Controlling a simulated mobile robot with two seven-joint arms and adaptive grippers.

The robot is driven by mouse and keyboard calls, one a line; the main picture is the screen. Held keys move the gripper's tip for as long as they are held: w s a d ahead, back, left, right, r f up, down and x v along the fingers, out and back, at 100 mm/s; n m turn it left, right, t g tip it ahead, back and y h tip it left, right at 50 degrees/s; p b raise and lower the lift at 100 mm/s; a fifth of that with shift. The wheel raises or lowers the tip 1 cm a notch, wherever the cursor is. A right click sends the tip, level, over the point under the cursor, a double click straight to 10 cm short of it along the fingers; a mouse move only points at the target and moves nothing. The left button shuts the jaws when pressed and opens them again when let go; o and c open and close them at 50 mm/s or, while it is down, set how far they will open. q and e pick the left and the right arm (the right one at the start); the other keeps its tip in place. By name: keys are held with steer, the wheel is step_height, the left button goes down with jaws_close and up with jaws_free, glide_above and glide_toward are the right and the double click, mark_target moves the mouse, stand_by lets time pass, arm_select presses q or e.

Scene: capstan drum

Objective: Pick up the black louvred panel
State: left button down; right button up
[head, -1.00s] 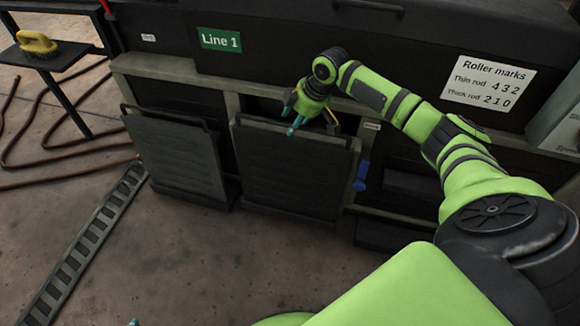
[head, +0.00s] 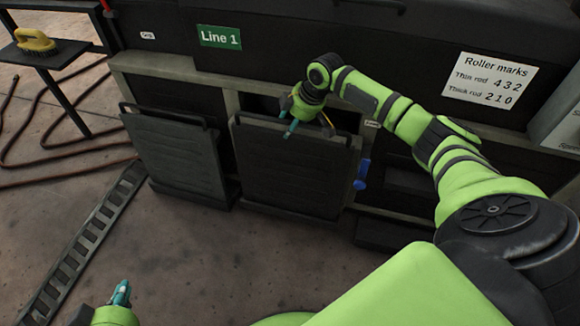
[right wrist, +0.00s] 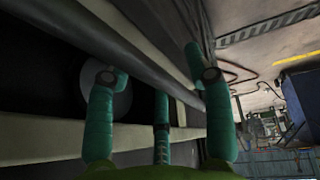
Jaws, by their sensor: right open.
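Two dark louvred panels lean against the machine front in the head view: one in the middle (head: 297,170) and one on the left (head: 180,160). Each has a bar handle along its top. My right gripper (head: 304,124) is at the top of the middle panel, by its handle. In the right wrist view its teal fingers (right wrist: 160,105) are spread, with a dark bar (right wrist: 135,62) running between the outer fingers; I cannot tell whether they touch it. My left gripper (head: 121,292) is low at the left, over the floor, its opening unclear.
A blue handle (head: 362,174) sits just right of the middle panel. A slotted metal strip (head: 85,243) and a brown hose (head: 45,180) lie on the floor at left. A small table (head: 55,58) holds a yellow brush (head: 35,41). The floor before the panels is clear.

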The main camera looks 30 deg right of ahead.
steer(key=shift+f+p, duration=0.2)
steer(key=shift+p, duration=0.1)
stand_by(0.4)
jaws_close()
steer(key=shift+w+r, duration=0.15)
steer(key=shift+r, duration=0.05)
